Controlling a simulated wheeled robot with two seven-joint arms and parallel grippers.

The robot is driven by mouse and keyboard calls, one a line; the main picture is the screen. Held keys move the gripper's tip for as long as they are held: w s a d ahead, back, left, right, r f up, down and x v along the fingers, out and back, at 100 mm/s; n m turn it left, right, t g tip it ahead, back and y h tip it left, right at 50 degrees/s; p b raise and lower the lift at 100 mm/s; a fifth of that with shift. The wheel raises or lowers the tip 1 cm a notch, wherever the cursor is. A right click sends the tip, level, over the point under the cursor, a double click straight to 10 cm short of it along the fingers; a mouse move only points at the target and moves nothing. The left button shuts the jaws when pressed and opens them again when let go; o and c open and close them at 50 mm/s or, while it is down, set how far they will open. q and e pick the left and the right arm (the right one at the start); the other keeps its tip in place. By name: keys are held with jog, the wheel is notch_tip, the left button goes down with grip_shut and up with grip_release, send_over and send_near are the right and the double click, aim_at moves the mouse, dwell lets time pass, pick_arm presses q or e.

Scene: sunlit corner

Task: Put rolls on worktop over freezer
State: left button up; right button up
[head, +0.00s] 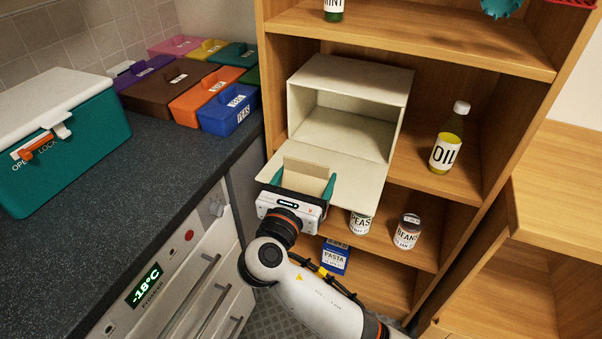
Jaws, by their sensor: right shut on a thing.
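No thing that I can read as rolls shows. A cream bin (343,135) stands on the middle shelf with its front flap (362,180) swung down, and the inside that I see looks empty. My right gripper (303,183) is in front of the bin at the flap, its green fingers shut on a cream-tan piece (308,172). I cannot tell whether that piece is part of the flap or a separate thing. The dark worktop (130,185) is at the left, over the white freezer (165,295) with its -18°C display. My left gripper is out of view.
A teal cool box (70,140) and several coloured boxes (185,85) stand on the worktop, with bare surface at its front. An oil bottle (448,140) is right of the bin. Cans, such as the beans (407,232), and a pasta box (335,257) are on lower shelves.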

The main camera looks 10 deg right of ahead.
aim_at(320, 191)
jog(key=shift+s+d+f+n+t+y, duration=0.3)
jog(key=shift+s+d+f+y, duration=0.2)
jog(key=shift+d, duration=0.1)
jog(key=shift+s+d+f+n+t+y, duration=0.2)
jog(key=shift+s+d+f+n+y, duration=0.2)
jog(key=shift+d, duration=0.2)
jog(key=s+d+f+n+t+y, duration=0.1)
jog(key=s+d+f+n+y, duration=0.1)
jog(key=s, duration=0.4)
jog(key=s+d+f+n+y, duration=0.3)
jog(key=s+d+y, duration=0.1)
jog(key=s+y, duration=0.1)
jog(key=shift+s+d+t+y, duration=0.35)
jog(key=shift+s+t+y, duration=0.05)
jog(key=shift+s, duration=0.3)
